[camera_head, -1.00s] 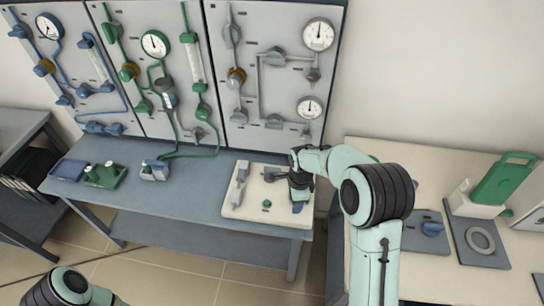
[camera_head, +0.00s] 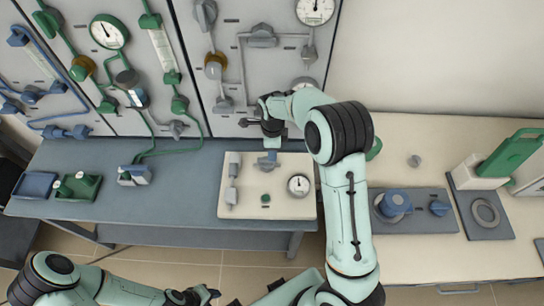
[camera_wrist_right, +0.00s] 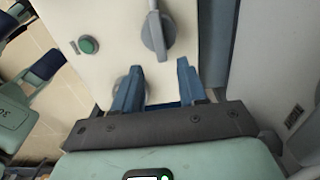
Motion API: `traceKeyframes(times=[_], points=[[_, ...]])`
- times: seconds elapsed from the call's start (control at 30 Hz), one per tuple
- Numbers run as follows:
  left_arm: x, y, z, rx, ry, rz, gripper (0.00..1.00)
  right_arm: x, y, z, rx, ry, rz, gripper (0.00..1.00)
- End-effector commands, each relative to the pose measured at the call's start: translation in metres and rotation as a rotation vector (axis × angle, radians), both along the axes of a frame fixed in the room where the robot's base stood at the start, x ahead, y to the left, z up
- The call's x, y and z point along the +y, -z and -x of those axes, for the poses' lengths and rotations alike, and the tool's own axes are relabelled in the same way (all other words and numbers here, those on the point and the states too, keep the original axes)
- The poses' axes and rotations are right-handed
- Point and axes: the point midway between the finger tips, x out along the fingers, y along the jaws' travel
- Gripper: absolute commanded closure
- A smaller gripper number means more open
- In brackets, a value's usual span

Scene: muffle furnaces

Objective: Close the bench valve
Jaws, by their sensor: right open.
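The bench valve (camera_head: 266,164) is a grey fitting with a lever on the cream board (camera_head: 231,208) at the right end of the blue-grey bench. In the right wrist view, its long grey handle (camera_wrist_right: 157,34) lies just ahead of my right gripper (camera_wrist_right: 159,64). The two blue fingers are open and empty, with the handle's near end close to the gap. Contact cannot be told. In the head view my right gripper (camera_head: 269,145) is above the valve, its fingers partly hidden. My left gripper (camera_head: 198,295) is low at the bottom edge, away from the bench.
The board also carries a round gauge (camera_head: 298,185), a green button (camera_head: 265,198) and grey fittings (camera_head: 233,178) on its left. The upright wall panel (camera_head: 225,60) stands close behind. A cream table (camera_head: 440,263) with blue-knobbed equipment (camera_head: 395,204) is at the right.

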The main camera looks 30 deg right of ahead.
Motion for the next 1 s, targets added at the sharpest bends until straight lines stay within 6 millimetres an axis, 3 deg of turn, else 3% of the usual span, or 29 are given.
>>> traceKeyframes(times=[0.1, 0.3, 0.67, 0.7, 0.8, 0.83, 1.0], points=[[0.0, 0.001, 0.0, 0.0, 0.0, 0.0, 0.57, 0.0, 0.024, 0.001, 0.004, 0.0, 0.0, 0.58], [0.0, 0.001, 0.0, 0.0, 0.0, 0.0, 0.57, 0.0, 0.046, 0.0, 0.001, -0.001, 0.0, 0.58], [0.0, 0.001, 0.0, 0.0, 0.0, 0.0, 0.57, 0.0, 0.052, 0.0, -0.001, -0.001, 0.001, 0.58], [0.0, 0.001, 0.0, 0.0, 0.0, 0.0, 0.57, 0.0, 0.052, 0.0, -0.001, -0.001, 0.001, 0.62], [0.0, 0.001, 0.0, 0.0, 0.0, 0.0, 0.57, 0.0, 0.052, -0.001, -0.001, -0.001, 0.001, 0.94], [0.0, 0.001, 0.0, 0.0, 0.0, 0.0, 0.57, 0.0, 0.052, 0.0, -0.001, -0.001, 0.001, 1.0], [0.0, 0.001, 0.0, 0.0, 0.0, 0.0, 0.57, 0.0, 0.052, -0.001, -0.001, -0.002, 0.001, 1.0]])
